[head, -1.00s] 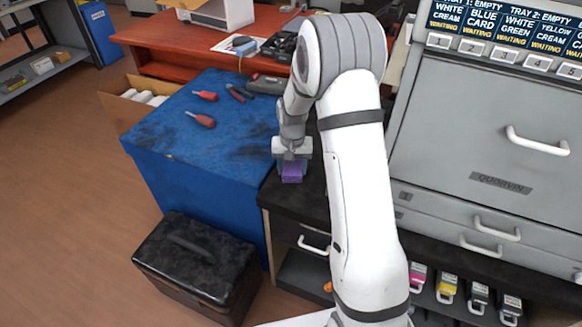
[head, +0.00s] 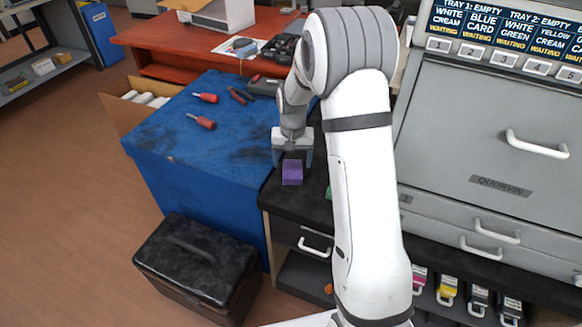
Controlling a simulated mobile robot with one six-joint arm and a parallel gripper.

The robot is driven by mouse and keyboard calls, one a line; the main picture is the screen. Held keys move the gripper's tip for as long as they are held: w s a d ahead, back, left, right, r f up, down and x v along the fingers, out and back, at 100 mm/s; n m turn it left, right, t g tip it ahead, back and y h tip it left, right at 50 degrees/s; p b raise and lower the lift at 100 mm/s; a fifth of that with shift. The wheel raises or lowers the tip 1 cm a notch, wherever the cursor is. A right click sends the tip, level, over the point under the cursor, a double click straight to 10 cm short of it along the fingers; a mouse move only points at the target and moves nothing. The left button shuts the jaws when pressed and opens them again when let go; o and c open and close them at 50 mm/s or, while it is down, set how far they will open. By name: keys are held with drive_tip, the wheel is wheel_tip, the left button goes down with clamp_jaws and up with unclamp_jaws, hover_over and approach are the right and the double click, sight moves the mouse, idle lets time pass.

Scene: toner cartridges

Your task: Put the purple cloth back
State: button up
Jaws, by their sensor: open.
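The purple cloth (head: 292,172) is a small folded block. It lies on the black top of the low cabinet (head: 290,205), near its left edge beside the blue cabinet. My gripper (head: 292,162) is open just behind and above the cloth, its two fingers apart and pointing down. The fingers do not hold the cloth. Whether a fingertip still touches it I cannot tell.
The blue-topped cabinet (head: 165,130) carries red-handled screwdrivers (head: 202,122) and pliers (head: 239,95). A black toolbox (head: 195,262) stands on the floor in front. The grey printer (head: 480,130) is at right, with toner cartridges (head: 447,290) below. A green thing is mostly hidden behind my arm.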

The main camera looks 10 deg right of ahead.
sight(293, 170)
wheel_tip(293, 170, up, 7)
drive_tip(key=s+r+n+t, duration=0.1)
drive_tip(key=s+r, duration=0.8)
drive_tip(key=s, duration=0.4)
drive_tip(key=s+n+t, duration=0.1)
drive_tip(key=s, duration=1.3)
drive_tip(key=shift+s+a+r+n, duration=0.15)
drive_tip(key=shift+s+r+n, duration=0.15)
drive_tip(key=shift+s+r, duration=0.1)
